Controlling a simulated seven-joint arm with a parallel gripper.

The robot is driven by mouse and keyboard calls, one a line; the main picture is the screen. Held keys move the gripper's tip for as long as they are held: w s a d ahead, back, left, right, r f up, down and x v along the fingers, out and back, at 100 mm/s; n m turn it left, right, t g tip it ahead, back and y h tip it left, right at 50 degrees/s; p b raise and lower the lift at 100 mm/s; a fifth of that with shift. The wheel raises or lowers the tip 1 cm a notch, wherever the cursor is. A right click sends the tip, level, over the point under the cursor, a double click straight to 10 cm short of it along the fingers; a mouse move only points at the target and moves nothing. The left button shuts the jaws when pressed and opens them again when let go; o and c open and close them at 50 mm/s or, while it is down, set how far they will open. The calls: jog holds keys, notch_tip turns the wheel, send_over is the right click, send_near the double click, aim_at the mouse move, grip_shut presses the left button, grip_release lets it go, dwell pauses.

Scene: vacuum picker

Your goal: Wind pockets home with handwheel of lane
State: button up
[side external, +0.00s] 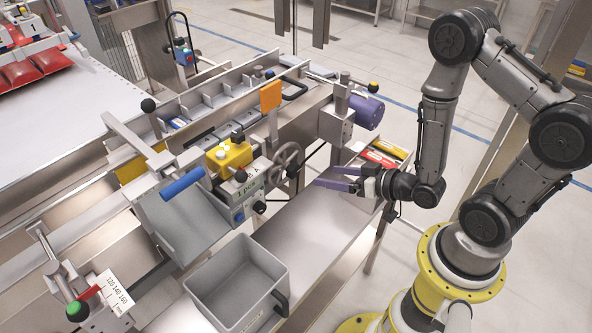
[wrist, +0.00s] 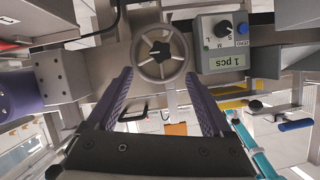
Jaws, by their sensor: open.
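The grey spoked handwheel (side external: 287,161) stands on the front of the machine, beside a control box (side external: 236,198) labelled "1 pcs". In the wrist view the handwheel (wrist: 160,51) faces me, with a dark star-shaped hub. My gripper (side external: 332,178) is open and empty, its purple fingers pointing at the wheel from the right with a gap left. In the wrist view my gripper (wrist: 158,78) has its fingers spread to either side below the wheel, which lies roughly midway between them. The divided lane of pockets (side external: 207,101) runs behind the wheel, partly hidden by brackets.
A yellow block (side external: 229,155) and an orange flag (side external: 271,96) rise near the wheel. A purple motor (side external: 366,112) sticks out at the right. A grey bin (side external: 214,292) stands in front. The steel shelf (side external: 305,228) below my gripper is mostly bare, with red and yellow boxes (side external: 381,156) behind.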

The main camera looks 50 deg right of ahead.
aim_at(297, 171)
jog(key=x, duration=1.2)
jog(key=shift+c, duration=0.3)
jog(key=shift+s, duration=0.1)
grip_shut()
jog(key=shift+a, duration=0.1)
